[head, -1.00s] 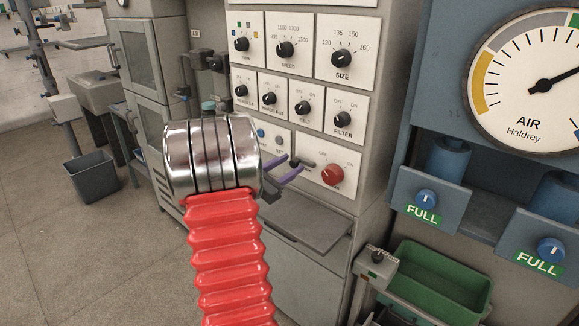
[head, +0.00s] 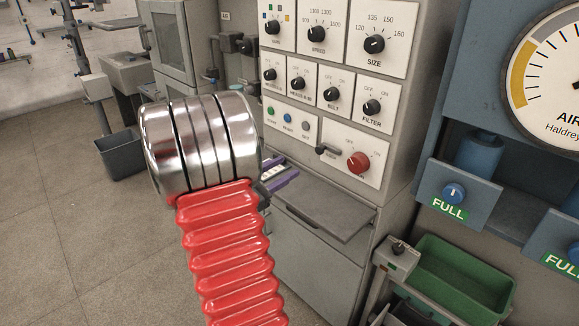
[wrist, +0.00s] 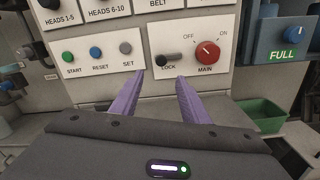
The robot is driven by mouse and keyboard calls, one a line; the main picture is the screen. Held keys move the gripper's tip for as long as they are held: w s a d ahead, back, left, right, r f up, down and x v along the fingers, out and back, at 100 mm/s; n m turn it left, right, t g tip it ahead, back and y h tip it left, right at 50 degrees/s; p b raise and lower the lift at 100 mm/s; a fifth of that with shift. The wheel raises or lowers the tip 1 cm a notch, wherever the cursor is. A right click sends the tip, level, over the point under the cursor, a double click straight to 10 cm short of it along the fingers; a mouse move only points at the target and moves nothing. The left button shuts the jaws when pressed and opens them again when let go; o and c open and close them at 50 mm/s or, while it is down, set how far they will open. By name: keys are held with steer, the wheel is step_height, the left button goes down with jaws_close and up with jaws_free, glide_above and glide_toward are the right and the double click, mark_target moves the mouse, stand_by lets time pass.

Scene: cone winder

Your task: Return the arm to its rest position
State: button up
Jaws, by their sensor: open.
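My arm, with a red bellows and silver wrist housing, stands in front of the control cabinet in the head view. My gripper (wrist: 160,76) shows two purple fingers, apart with nothing between them, in the wrist view. In the head view my gripper (head: 283,181) is partly hidden behind the housing. In the wrist view the fingertips appear just below the lock lever (wrist: 171,60) and the red MAIN knob (wrist: 207,54). I cannot tell their distance from the panel. The MAIN knob also shows in the head view (head: 358,162).
A grey shelf (head: 325,205) juts from the cabinet below the panel. A green bin (head: 458,282) stands at lower right, under the blue air unit (head: 497,203). A dark bin (head: 120,155) stands on the floor at left. The floor at lower left is clear.

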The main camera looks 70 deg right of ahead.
stand_by(0.8)
steer(key=s+a+f+m+g+y, duration=0.1)
steer(key=s+a+f+m+y, duration=0.35)
steer(key=f, duration=0.25)
steer(key=a+f+m+t+y, duration=0.1)
steer(key=a+m+y, duration=0.1)
steer(key=a, duration=0.4)
steer(key=a+f+m+y, duration=0.2)
steer(key=a+m+y, duration=0.1)
steer(key=a, duration=0.3)
steer(key=w+a+r+m+t+y, duration=0.15)
steer(key=w+a+t, duration=0.3)
steer(key=a, duration=0.65)
steer(key=w+a+r+m+t+y, duration=0.1)
steer(key=w+a+r+t+y, duration=0.25)
steer(key=a, duration=0.75)
steer(key=w+a+r+t+y, duration=0.1)
steer(key=a+r+t, duration=0.1)
steer(key=a, duration=0.5)
steer(key=w+a+r+n+t+y, duration=0.1)
steer(key=a+r+t, duration=0.1)
steer(key=a+r, duration=0.3)
steer(key=shift+a+n+t, duration=0.3)
steer(key=shift+a, duration=0.65)
steer(key=shift+c, duration=0.6)
